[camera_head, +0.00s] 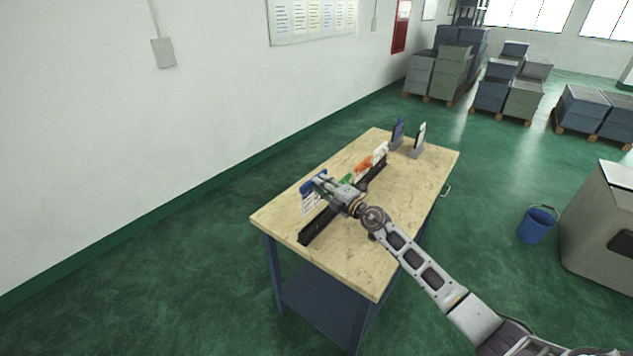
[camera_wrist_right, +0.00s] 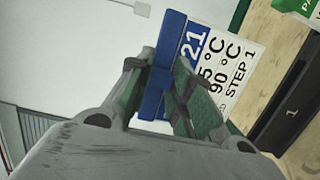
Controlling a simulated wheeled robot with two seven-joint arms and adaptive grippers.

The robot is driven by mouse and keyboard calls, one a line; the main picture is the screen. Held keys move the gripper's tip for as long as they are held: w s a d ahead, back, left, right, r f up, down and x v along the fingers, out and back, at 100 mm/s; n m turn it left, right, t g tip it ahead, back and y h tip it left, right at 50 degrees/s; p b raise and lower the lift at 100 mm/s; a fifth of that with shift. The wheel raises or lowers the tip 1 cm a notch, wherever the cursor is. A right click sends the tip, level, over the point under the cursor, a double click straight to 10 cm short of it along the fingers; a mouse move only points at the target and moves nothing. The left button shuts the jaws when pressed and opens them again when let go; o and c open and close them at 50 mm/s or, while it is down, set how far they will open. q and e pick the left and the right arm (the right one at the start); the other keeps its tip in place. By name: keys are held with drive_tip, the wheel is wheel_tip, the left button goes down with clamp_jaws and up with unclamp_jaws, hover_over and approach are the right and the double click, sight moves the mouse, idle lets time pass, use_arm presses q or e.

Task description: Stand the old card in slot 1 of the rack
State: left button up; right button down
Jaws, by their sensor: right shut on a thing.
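My right gripper (camera_head: 322,184) is shut on a white card (camera_head: 308,204) with a blue top strip. In the right wrist view the gripper (camera_wrist_right: 163,85) pinches the blue strip, and the card (camera_wrist_right: 232,75) reads "21", "90 °C" and "STEP 1". The long black rack (camera_head: 318,225) lies along the table; its end marked "1" shows in the right wrist view (camera_wrist_right: 291,113). The held card is beside the rack's near part in the picture; its height above the table is hard to tell. My left gripper is not in view.
The rack's far part holds a green-topped card (camera_head: 346,180), an orange-topped card (camera_head: 362,168) and a white card (camera_head: 380,150). The near right tabletop is clear.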

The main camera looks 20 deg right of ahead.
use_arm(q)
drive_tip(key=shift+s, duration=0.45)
use_arm(e)
drive_tip(key=shift+r, duration=0.15)
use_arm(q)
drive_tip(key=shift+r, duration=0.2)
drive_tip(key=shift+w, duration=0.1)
use_arm(e)
drive_tip(key=shift+s, duration=0.1)
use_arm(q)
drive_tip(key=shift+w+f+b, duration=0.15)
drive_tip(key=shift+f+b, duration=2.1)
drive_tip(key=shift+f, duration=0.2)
use_arm(e)
drive_tip(key=shift+f, duration=2.95)
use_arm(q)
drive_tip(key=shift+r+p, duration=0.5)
